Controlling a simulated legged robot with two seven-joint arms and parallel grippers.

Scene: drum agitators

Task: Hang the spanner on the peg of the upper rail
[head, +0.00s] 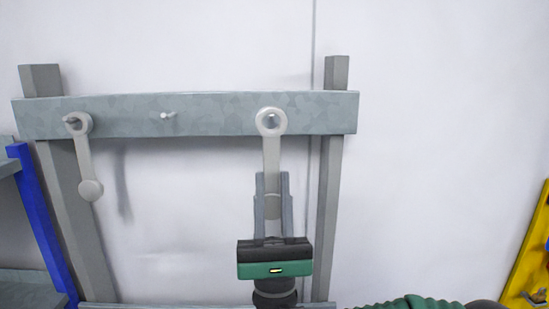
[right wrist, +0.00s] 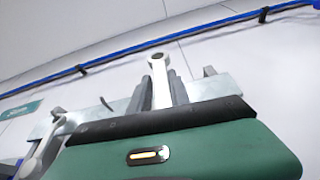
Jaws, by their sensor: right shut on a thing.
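The grey spanner (head: 271,160) is upright in my right gripper (head: 273,190), which is shut on its lower part. Its ring end is at the top, in front of the right part of the upper rail (head: 215,114). In the head view a peg tip (head: 271,120) shows within the ring's hole. In the right wrist view the spanner's ring (right wrist: 157,58) stands out above the rail (right wrist: 128,106); I cannot tell whether it is around the peg or just in front of it. My left gripper is not in view.
A second spanner (head: 86,160) hangs from the rail's left peg. The middle peg (head: 168,115) is bare. Posts (head: 326,200) carry the rail before a white wall. A blue-framed shelf (head: 38,220) stands at left, a yellow rack (head: 530,250) at right.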

